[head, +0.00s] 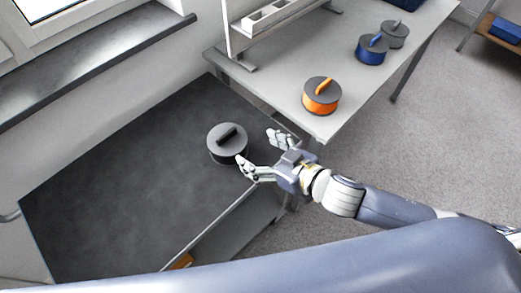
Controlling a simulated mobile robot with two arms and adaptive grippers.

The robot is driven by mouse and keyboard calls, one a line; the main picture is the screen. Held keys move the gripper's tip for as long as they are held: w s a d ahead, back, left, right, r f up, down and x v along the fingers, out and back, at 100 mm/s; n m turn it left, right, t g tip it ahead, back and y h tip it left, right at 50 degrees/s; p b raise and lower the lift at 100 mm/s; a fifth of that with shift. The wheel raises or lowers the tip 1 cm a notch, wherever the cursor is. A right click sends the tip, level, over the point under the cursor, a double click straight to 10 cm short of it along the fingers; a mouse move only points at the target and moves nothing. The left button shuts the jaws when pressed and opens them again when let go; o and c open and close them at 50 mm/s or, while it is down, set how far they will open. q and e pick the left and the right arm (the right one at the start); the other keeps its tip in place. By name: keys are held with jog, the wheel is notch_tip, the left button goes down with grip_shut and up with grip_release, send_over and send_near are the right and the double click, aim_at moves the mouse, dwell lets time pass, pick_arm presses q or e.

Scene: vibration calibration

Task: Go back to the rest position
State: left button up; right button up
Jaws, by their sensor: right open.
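My right gripper (258,154) is open, with its fingers spread. It is just to the right of a dark grey round weight with a black handle (227,145). The weight stands on the dark cart top (110,190). One fingertip overlaps the weight's right edge in the picture; I cannot tell whether they touch. Nothing shows between the fingers. My left gripper is not in the head view.
An orange round weight (321,99) stands near the front corner of the light grey table (290,68). A blue weight (371,53) and a grey weight (395,37) stand farther back. A white rack (265,20) is at the table's left. Much of the cart top is clear.

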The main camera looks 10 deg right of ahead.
dwell(0.5)
jog(key=s+d+f+m+g+h, duration=0.3)
jog(key=s+d+f+g+h, duration=0.15)
jog(key=s+d, duration=0.3)
jog(key=s+d+f+m+g+h, duration=0.25)
jog(key=s+d+f, duration=0.35)
jog(key=s, duration=0.3)
notch_tip(320, 180, down, 26)
jog(key=s+g, duration=0.2)
jog(key=s+d+f+g+h, duration=0.1)
jog(key=s+d+f, duration=0.2)
jog(key=s+f, duration=1.2)
jog(key=shift+s+n, duration=0.35)
jog(key=shift+s, duration=0.5)
jog(key=shift+d, duration=0.1)
